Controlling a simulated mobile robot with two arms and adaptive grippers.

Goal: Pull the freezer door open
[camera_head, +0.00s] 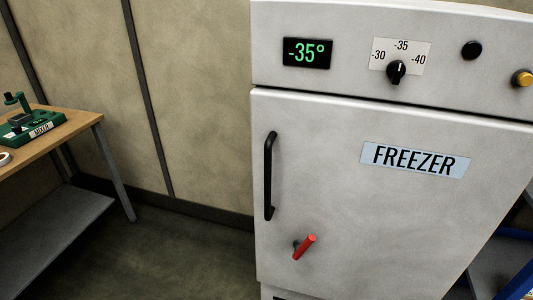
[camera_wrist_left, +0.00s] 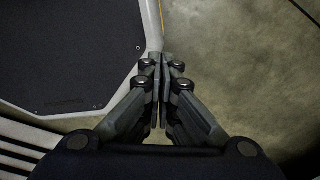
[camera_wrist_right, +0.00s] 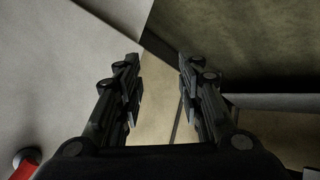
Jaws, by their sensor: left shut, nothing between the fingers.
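The freezer (camera_head: 350,230) is a grey-white cabinet at the right of the head view, its door closed. The black vertical handle (camera_head: 269,176) is on the left side of the door. A red lever (camera_head: 304,247) projects from the door below the handle. Neither gripper shows in the head view. My right gripper (camera_wrist_right: 160,78) is open with nothing between its fingers; a pale surface, apparently the freezer, fills the left of that view, with a red part (camera_wrist_right: 25,166) at the lower left. My left gripper (camera_wrist_left: 160,62) is shut and empty above the floor.
A blue frame (camera_head: 516,281) is at the lower right beside the freezer. The floor (camera_head: 180,255) between table and freezer is clear.

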